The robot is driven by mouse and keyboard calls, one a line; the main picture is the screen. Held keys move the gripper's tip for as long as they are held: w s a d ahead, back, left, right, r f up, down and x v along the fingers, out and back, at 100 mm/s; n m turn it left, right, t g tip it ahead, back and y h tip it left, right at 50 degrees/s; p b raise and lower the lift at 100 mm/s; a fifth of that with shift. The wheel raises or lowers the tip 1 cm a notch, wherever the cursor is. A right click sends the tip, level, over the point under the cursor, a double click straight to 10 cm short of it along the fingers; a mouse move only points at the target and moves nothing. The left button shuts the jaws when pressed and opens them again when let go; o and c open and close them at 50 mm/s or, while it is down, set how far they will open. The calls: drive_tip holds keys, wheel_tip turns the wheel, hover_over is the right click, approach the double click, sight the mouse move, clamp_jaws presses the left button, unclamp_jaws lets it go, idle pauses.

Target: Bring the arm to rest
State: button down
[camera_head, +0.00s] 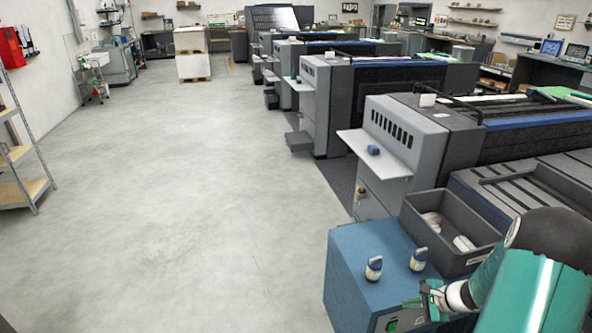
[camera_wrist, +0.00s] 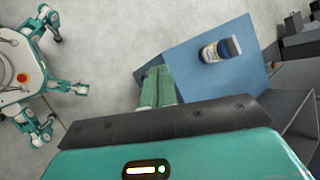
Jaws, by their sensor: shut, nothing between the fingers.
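My gripper (camera_head: 432,291) is at the lower right of the head view, over the front edge of a blue cabinet (camera_head: 350,272). In the wrist view my gripper (camera_wrist: 158,76) has its green fingers together, with nothing between them. One small bottle with a blue cap (camera_head: 374,268) stands on the cabinet top, and a second one (camera_head: 419,259) stands to its right. The wrist view shows one bottle (camera_wrist: 220,49) on the cabinet top (camera_wrist: 190,60), apart from the fingers.
A dark grey bin (camera_head: 425,238) with white items stands at the cabinet's back right. A row of printing units (camera_head: 400,135) runs along the right. A blue object (camera_head: 373,150) lies on a light shelf (camera_head: 360,143). The floor (camera_head: 200,190) at left and centre is clear.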

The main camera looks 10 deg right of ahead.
drive_tip(key=s+a+r+n+g+h, duration=0.25)
drive_tip(key=a+r+n, duration=0.75)
drive_tip(key=a+r, duration=0.9)
drive_tip(key=s+a+r+n+t+h, duration=0.1)
drive_tip(key=s+a+r+n, duration=0.2)
drive_tip(key=s+r, duration=0.4)
drive_tip(key=s+a+r+n+h, duration=0.2)
drive_tip(key=s+r+n, duration=0.3)
drive_tip(key=s, duration=0.4)
drive_tip(key=shift+a+r+n+t, duration=0.3)
drive_tip(key=shift+a+r+t, duration=0.05)
drive_tip(key=shift+a+r, duration=0.5)
